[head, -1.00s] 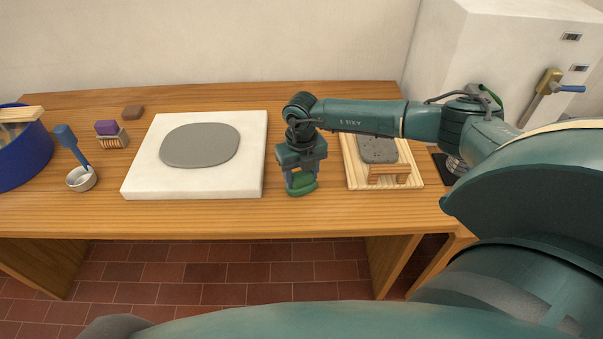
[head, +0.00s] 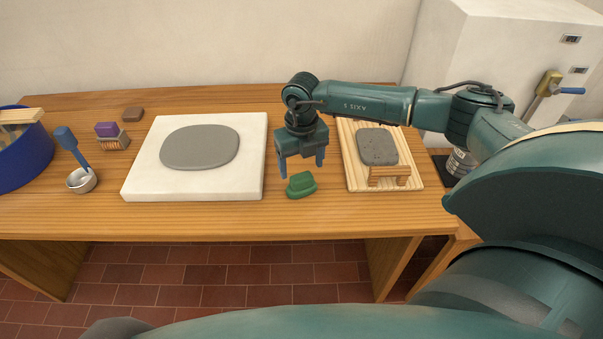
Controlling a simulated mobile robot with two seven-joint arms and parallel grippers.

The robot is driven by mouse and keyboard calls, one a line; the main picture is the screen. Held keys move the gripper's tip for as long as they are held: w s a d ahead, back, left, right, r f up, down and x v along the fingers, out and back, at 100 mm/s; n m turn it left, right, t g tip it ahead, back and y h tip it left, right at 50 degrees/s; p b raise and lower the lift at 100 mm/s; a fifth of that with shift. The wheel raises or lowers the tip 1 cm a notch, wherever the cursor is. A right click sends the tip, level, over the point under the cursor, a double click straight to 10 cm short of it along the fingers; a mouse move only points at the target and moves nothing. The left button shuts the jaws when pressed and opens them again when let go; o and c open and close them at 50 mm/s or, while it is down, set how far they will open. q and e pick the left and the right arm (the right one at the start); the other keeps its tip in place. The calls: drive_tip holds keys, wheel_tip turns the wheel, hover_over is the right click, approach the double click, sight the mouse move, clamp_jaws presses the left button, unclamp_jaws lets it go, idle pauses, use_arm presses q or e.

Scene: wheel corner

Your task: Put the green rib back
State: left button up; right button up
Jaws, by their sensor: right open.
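The green rib (head: 300,185) lies on the wooden table between the white slab and the light wooden board, near the table's front edge. My right gripper (head: 302,172) is open and empty, with its fingers pointing down. It is raised above and just behind the rib, apart from it. My left gripper is not in view.
A white slab (head: 138,186) bears a flat grey clay disc (head: 199,147). On the right, a wooden board (head: 349,169) holds a grey slab (head: 377,147) and a small wooden stand (head: 388,174). At left are a metal cup (head: 81,181), a purple-topped brush (head: 109,134) and a blue basin (head: 22,160).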

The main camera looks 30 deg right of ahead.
sight(302, 176)
wheel_tip(302, 176, up, 7)
drive_tip(key=s+a+f+n+g+y, duration=0.15)
drive_tip(key=s+a+y, duration=0.3)
drive_tip(key=a, duration=0.55)
drive_tip(key=s+a+f+n+y, duration=0.1)
drive_tip(key=s+a+f+y, duration=0.3)
drive_tip(key=a, duration=0.7)
drive_tip(key=s+a+r+m+t+y, duration=0.2)
drive_tip(key=a+r+m+t+y, duration=0.7)
drive_tip(key=r+m+t+y, duration=0.3)
drive_tip(key=s+d+f+m+h, duration=0.4)
drive_tip(key=d+f+m+h, duration=0.2)
drive_tip(key=m, duration=0.5)
drive_tip(key=s+d+f+m+t+h, duration=0.1)
drive_tip(key=s+d+f+m+h, duration=0.3)
drive_tip(key=f+m+h, duration=0.6)
wheel_tip(302, 176, down, 2)
drive_tip(key=shift+d+f+m, duration=0.1)
drive_tip(key=shift+d+m, duration=0.45)
drive_tip(key=shift+d, duration=0.45)
